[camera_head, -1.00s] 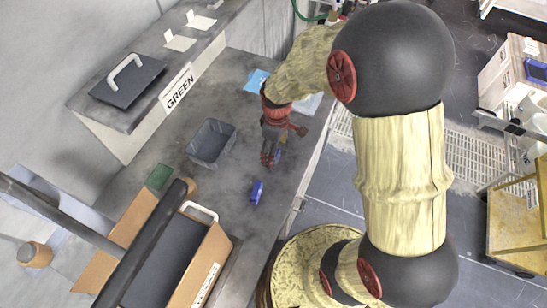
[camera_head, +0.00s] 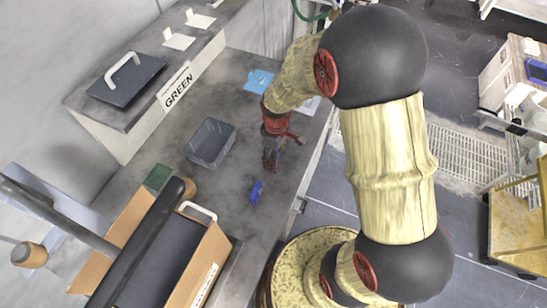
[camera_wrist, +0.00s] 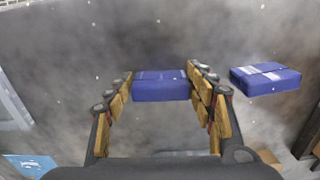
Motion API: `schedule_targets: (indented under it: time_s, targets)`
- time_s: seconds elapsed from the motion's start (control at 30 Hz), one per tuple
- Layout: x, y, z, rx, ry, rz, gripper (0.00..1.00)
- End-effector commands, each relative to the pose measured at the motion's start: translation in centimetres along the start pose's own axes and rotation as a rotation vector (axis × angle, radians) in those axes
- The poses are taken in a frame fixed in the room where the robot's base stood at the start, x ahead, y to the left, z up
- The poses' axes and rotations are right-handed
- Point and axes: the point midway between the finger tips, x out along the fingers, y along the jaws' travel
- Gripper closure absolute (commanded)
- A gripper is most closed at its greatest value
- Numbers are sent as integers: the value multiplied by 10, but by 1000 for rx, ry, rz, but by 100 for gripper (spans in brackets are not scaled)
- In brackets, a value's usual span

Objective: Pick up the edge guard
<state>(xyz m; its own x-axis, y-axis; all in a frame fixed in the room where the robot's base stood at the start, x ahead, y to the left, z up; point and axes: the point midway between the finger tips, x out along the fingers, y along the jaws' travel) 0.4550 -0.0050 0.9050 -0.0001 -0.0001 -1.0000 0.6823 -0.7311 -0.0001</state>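Two blue block-like pieces lie on the grey bench; I cannot tell from their look which one is called the edge guard. One blue piece (camera_wrist: 160,86) is at my fingertips in the wrist view, with a finger on either side of it. In the head view it is mostly hidden by my gripper (camera_head: 270,166). The other blue piece (camera_head: 255,192) lies apart, below my gripper in the head view; it also shows at the right of the wrist view (camera_wrist: 265,78). My gripper (camera_wrist: 160,88) has its fingers wide apart; firm contact is not clear.
A grey open bin (camera_head: 211,143) stands left of my gripper. A cardboard box (camera_head: 215,254) with a dark top and a small green block (camera_head: 157,177) are at lower left. A blue sheet (camera_head: 258,80) lies farther back. The GREEN-labelled ledge (camera_head: 178,88) borders the bench.

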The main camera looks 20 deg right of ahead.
Motion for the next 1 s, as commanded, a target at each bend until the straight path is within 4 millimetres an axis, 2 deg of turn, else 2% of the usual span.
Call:
schedule_targets:
  time_s: [0.3, 0.63, 0.87, 1.0]
  targets:
    - [0, 0, 0, 0, 0, 0, 65]
    - [-4, 0, 0, 0, 0, 0, 65]
    - [-31, 0, 0, 0, 2, 2, 65]
    - [-56, -3, 18, 4, 3, 3, 65]
